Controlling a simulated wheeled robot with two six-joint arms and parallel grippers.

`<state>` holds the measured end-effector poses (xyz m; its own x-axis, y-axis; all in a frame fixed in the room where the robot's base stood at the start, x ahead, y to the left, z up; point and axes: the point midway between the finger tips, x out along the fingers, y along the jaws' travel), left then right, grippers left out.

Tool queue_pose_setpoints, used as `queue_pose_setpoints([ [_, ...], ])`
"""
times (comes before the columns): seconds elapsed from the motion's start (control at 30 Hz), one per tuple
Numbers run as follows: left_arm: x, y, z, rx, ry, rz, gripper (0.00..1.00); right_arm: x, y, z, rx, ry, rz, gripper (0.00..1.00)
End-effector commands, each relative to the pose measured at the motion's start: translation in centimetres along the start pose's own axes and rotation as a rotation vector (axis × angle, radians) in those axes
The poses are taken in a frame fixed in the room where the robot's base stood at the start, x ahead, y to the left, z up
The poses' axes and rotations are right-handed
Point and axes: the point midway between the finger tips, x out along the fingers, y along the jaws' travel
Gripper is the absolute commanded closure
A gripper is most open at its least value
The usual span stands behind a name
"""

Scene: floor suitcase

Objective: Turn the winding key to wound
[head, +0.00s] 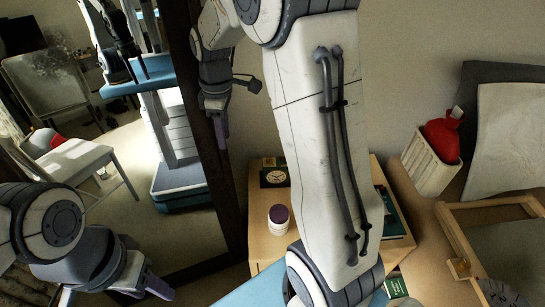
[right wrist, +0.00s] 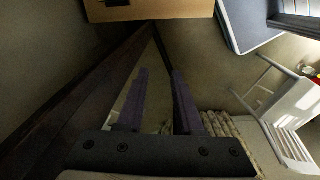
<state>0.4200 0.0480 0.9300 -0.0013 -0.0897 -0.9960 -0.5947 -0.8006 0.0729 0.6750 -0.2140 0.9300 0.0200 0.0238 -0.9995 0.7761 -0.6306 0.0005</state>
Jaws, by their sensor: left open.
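A black square clock (head: 275,177) with a round dial stands at the back of the wooden nightstand (head: 256,240). I cannot make out a winding key on it or anywhere else. My right gripper (head: 221,128) hangs high beside the dark mirror frame, pointing down, left of and above the clock. In the right wrist view its purple fingers (right wrist: 157,95) are apart with nothing between them. My left gripper (head: 146,287) is open and empty at the lower left, low in front of the mirror.
A white jar with a dark lid (head: 279,220) stands on the nightstand. My right arm hides the nightstand's middle. A dark-framed mirror (head: 228,200) leans at the left, reflecting me and a chair. A white basket (head: 430,168) holds a red item (head: 442,138); a wooden frame (head: 452,236) lies at right.

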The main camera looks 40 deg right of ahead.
Motion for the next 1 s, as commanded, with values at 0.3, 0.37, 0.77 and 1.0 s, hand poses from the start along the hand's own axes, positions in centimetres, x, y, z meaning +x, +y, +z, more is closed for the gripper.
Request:
queue_pose_setpoints([
  [0.3, 5.8, -0.4, 0.3, 0.0, 0.001, 0.0, 0.5, 9.4, 14.3, 13.4, -0.11, -0.029, -0.002, 0.65],
  [0.37, 5.9, -0.4, 0.3, 0.0, 0.001, 0.0, 0.5, 9.9, 15.0, 14.6, -0.122, -0.031, -0.004, 0.65],
  [0.77, 6.8, -0.5, 0.3, 0.0, 0.001, 0.0, 0.5, 15.6, 15.3, 15.5, -0.134, -0.032, -0.007, 0.65],
  [1.0, 7.3, -0.5, 0.4, 0.0, 0.001, 0.0, 0.5, 19.2, 15.4, 15.6, -0.133, -0.032, -0.005, 0.65],
])
